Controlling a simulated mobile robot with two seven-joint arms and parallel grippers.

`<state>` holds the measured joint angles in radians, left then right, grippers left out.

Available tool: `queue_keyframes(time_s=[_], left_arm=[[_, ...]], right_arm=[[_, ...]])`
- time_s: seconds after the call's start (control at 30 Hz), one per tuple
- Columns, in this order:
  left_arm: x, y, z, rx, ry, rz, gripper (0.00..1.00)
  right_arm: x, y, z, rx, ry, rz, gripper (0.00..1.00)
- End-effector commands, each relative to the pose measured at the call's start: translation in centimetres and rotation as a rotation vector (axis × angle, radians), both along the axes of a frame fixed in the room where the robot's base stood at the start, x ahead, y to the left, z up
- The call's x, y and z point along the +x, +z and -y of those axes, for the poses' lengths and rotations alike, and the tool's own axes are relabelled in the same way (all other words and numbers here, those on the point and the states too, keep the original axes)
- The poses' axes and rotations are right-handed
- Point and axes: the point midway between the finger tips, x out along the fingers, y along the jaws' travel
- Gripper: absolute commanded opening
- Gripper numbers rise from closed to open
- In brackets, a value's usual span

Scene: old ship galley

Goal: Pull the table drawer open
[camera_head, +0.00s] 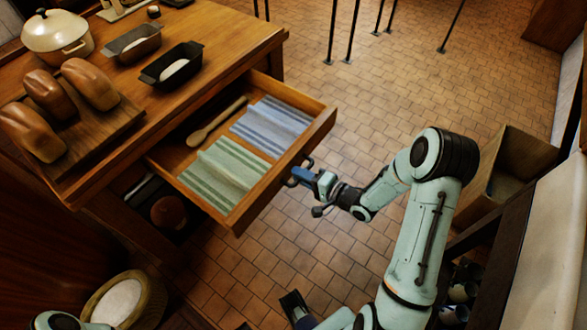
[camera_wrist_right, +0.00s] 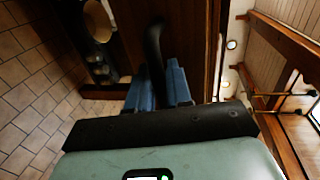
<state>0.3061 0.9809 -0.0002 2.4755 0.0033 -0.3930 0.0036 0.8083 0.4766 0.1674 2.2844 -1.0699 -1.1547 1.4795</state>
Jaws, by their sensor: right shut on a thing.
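The table drawer (camera_head: 238,218) stands pulled well out of the wooden table (camera_head: 215,40), its inside showing. It holds a wooden spoon (camera_head: 207,128), a blue striped cloth (camera_head: 272,124) and a green striped cloth (camera_head: 226,171). My right gripper (camera_head: 303,176) is at the drawer front, shut on the dark drawer handle (camera_head: 291,183). In the right wrist view, its blue fingers (camera_wrist_right: 160,88) lie on both sides of the dark handle (camera_wrist_right: 153,48). Dark and blue parts at the bottom edge of the head view may be my left gripper; its jaws cannot be made out.
Loaves (camera_head: 90,84) on a board, two loaf tins (camera_head: 171,66) and a white lidded pot (camera_head: 57,36) stand on the tabletop. A basket (camera_head: 152,295) is at the lower left. An open wooden box (camera_head: 515,165) stands right. Tiled floor (camera_head: 400,85) is clear beyond the drawer.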

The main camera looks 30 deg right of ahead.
Motion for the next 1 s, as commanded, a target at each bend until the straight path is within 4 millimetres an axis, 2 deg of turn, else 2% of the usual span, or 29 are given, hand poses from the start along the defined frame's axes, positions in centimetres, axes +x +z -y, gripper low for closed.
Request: queue_keyframes(time_s=[0.43, 0.47, 0.5, 0.83, 1.0], left_arm=[[0.0, 0.0, 0.0, 0.001, 0.0, -0.001, 0.0], [0.0, 0.0, 0.0, 0.001, 0.0, -0.001, 0.0], [0.0, 0.0, 0.0, 0.001, 0.0, -0.001, 0.0], [0.0, 0.1, 0.0, 0.001, 0.0, -0.001, 0.0], [-0.1, 0.2, 0.0, 0.0, -0.001, -0.002, 0.0]], right_arm=[[-0.3, 0.0, 0.1, -0.001, 0.0, 0.002, 0.0], [-0.3, 0.0, 0.1, -0.001, 0.0, 0.002, 0.29], [-0.3, 0.0, 0.1, -0.001, 0.0, 0.002, 0.35], [-0.5, 0.1, 0.3, -0.002, -0.002, 0.001, 0.35], [-2.5, 0.5, 1.1, -0.004, -0.004, -0.001, 0.35]])
